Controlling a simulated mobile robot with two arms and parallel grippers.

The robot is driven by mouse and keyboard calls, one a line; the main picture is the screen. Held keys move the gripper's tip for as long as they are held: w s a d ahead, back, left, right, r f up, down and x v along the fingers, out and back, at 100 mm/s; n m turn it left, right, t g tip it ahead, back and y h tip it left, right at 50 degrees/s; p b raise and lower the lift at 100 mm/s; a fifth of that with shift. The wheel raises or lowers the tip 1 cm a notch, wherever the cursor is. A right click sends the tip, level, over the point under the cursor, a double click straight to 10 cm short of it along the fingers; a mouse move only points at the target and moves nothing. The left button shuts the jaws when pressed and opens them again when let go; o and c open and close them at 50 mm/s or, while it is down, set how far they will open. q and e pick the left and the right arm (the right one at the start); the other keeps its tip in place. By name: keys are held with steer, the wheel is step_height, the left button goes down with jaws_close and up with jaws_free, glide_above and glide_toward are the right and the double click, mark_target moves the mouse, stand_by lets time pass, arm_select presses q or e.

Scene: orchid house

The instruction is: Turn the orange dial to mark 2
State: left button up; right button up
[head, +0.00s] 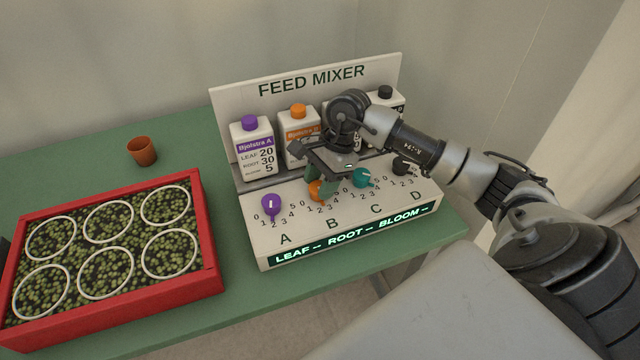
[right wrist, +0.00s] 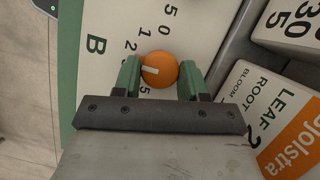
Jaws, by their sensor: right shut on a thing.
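The orange dial (head: 317,190) sits above letter B on the white feed mixer (head: 262,248). My right gripper (head: 322,187) is over it from above, its green fingers shut on either side of the dial. In the right wrist view the round orange dial (right wrist: 159,69) lies between the two fingers of my right gripper (right wrist: 159,79). Its white pointer line points left in that view, toward the printed numbers by B. I cannot tell exactly which number it meets. My left gripper is not in view.
A purple dial (head: 270,205), a teal dial (head: 362,178) and a black dial (head: 401,166) share the panel. Feed bottles stand behind, including a purple-capped bottle (head: 254,148). A red tray (head: 212,285) and a terracotta pot (head: 142,151) are on the green table (head: 185,135).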

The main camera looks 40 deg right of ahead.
steer(key=shift+m+t+b, duration=0.6)
steer(key=shift+m+b, duration=0.25)
steer(key=shift+m, duration=0.65)
steer(key=o, duration=0.9)
steer(key=shift+r, duration=0.1)
steer(key=b+v, duration=0.1)
steer(key=v, duration=0.9)
steer(key=shift+s+d+r, duration=0.15)
steer(key=shift+s+r, duration=0.05)
steer(key=shift+r, duration=0.15)
steer(key=shift+f, duration=0.1)
